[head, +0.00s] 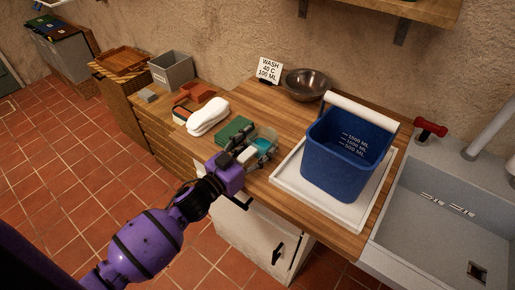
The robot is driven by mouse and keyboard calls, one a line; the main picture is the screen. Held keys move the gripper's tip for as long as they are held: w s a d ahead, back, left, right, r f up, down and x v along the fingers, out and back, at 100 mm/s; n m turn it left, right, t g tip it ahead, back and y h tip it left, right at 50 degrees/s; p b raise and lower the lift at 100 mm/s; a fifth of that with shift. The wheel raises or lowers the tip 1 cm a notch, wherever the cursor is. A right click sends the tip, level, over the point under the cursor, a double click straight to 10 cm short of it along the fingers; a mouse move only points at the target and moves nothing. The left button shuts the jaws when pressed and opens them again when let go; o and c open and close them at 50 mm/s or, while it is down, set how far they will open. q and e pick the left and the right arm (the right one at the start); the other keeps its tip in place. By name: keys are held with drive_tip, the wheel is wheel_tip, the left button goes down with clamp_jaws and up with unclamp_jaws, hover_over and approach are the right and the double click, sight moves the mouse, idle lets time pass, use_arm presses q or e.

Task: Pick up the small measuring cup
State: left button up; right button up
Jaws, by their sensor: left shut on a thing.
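The small measuring cup (265,144) looks like a small clear vessel with a teal tint, over the wooden counter near its front edge. My left gripper (252,149) reaches in from the left and is shut on it. The fingers hide part of the cup, and I cannot tell whether it still touches the counter. My right gripper is not in view.
A blue bucket (340,161) with a white handle stands on a white tray (351,215) just right of the cup. A green block (234,130), white towel (208,115), metal bowl (306,84) and sign (269,69) are nearby. A sink (435,235) is at right.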

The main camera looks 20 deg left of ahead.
sight(256, 156)
use_arm(q)
drive_tip(key=shift+r, duration=0.15)
drive_tip(key=shift+r, duration=0.2)
drive_tip(key=r, duration=0.3)
drive_tip(key=shift+s+r+p, duration=0.2)
drive_tip(key=shift+s+p, duration=0.05)
drive_tip(key=shift+p, duration=0.05)
drive_tip(key=s+d+r, duration=0.2)
drive_tip(key=s+r, duration=0.7)
drive_tip(key=s, duration=0.4)
drive_tip(key=shift+s+d, duration=0.15)
drive_tip(key=shift+d, duration=0.1)
drive_tip(key=o, duration=0.5)
drive_tip(key=c, duration=0.5)
